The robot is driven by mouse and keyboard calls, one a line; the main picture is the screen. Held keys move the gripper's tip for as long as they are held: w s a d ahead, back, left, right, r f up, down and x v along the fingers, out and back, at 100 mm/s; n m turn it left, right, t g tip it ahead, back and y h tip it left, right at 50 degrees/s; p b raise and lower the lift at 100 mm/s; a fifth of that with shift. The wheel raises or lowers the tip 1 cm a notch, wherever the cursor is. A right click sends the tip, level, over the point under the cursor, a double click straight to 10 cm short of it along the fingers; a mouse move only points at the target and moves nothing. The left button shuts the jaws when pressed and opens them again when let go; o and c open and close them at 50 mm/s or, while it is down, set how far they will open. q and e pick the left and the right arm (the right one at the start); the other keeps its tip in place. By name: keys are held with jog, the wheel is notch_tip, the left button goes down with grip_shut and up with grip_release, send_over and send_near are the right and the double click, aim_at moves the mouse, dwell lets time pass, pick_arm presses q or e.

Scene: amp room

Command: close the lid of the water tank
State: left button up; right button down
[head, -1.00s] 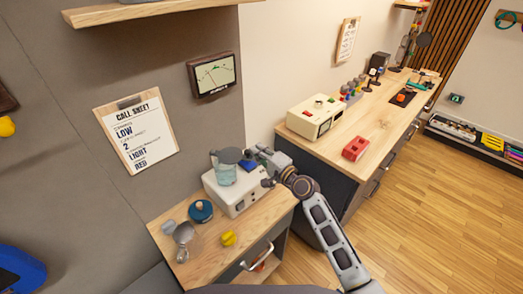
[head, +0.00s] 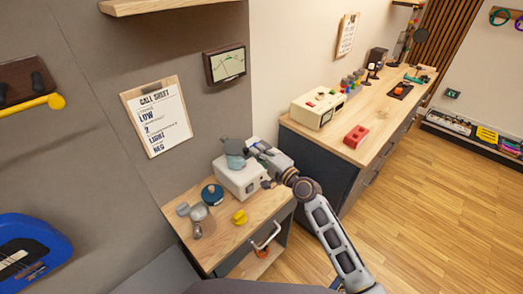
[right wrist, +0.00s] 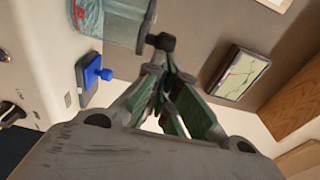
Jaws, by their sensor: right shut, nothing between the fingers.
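The water tank (head: 236,161) is a pale blue clear vessel on the white machine (head: 240,182) on the small wooden cabinet. A dark grey lid (head: 233,146) shows at the tank's top; I cannot tell whether it is fully down. My right gripper (head: 255,150) is beside the tank, on its right. The gap between fingers and knob is hard to judge. My left gripper is out of view.
A blue knob on a dark plate (right wrist: 95,75) sits by the tank. A dark blue round tin (head: 212,194), a metal cup (head: 199,214) and a yellow object (head: 239,217) stand on the cabinet (head: 215,250). A longer counter (head: 375,115) lies to the right.

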jog(key=shift+s+a+f, duration=0.1)
jog(key=shift+s+a, duration=0.65)
jog(key=shift+s, duration=0.05)
jog(key=shift+w+d, duration=0.15)
